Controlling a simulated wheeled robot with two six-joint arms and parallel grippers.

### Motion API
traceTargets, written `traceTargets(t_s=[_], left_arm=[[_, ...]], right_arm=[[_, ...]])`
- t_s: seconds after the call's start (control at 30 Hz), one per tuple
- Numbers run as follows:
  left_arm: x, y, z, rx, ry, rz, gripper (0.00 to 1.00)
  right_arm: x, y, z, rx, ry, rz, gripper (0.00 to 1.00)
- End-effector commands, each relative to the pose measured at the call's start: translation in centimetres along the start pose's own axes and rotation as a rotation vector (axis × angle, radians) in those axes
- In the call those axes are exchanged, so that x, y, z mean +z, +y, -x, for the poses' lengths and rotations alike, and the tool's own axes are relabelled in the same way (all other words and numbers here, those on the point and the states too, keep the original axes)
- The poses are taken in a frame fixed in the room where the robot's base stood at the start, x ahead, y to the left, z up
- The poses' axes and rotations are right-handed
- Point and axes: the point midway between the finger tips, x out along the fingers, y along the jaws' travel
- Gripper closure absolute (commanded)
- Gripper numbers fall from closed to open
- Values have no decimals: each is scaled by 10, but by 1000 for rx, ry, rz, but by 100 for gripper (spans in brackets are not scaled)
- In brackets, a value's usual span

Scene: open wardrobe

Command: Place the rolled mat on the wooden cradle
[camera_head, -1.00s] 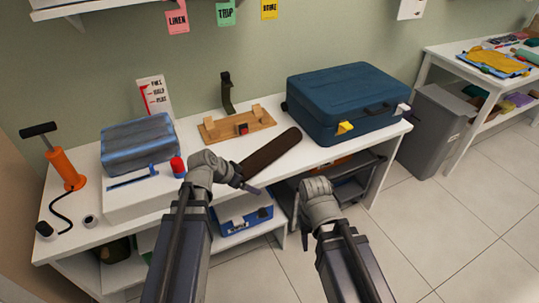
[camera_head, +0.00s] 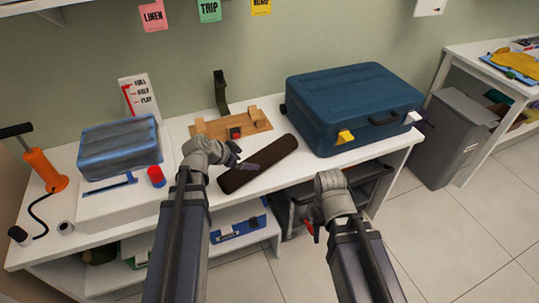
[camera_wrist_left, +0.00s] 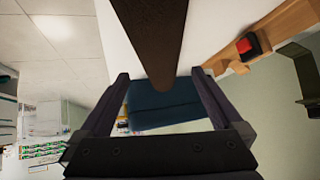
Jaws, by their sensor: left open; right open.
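The rolled mat (camera_head: 268,158) is a dark brown cylinder lying at a slant on the white table, in front of the wooden cradle and apart from it. The wooden cradle (camera_head: 218,129) is a light wood base with upright blocks and a red-topped piece at its front. My left gripper (camera_head: 245,160) is open at the mat's left part. In the left wrist view the mat (camera_wrist_left: 152,35) runs down from the top toward the space between the open fingers (camera_wrist_left: 160,98); I cannot tell contact. My right gripper (camera_head: 313,226) is low, in front of the table, mostly hidden by its arm.
A blue suitcase (camera_head: 345,100) stands right of the mat. A dark bracket (camera_head: 220,92) stands behind the cradle. A grey-blue folded bundle (camera_head: 118,147), a red-and-blue cylinder (camera_head: 156,176) and an orange pump (camera_head: 45,170) are at left. A grey bin (camera_head: 452,140) stands right of the table.

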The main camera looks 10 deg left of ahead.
Motion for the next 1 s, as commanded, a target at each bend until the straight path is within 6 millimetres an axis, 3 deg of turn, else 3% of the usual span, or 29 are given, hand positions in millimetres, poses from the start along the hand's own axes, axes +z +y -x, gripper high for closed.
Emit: traceTargets(t_s=[0.23, 0.5, 0.77, 1.0], left_arm=[[0, 0, -1, 1, 0, 0, 0], [2, 0, -26, 3, 0, -1, 0], [2, 1, -32, 1, -1, 0, 0], [6, 2, -63, 1, -1, -2, 0]], right_arm=[[0, 0, -1, 0, 0, 0, 50], [-1, -2, -20, 0, 0, 0, 50], [-1, -2, -23, 0, 0, 0, 50], [-3, -5, -48, 0, 0, 0, 50]])
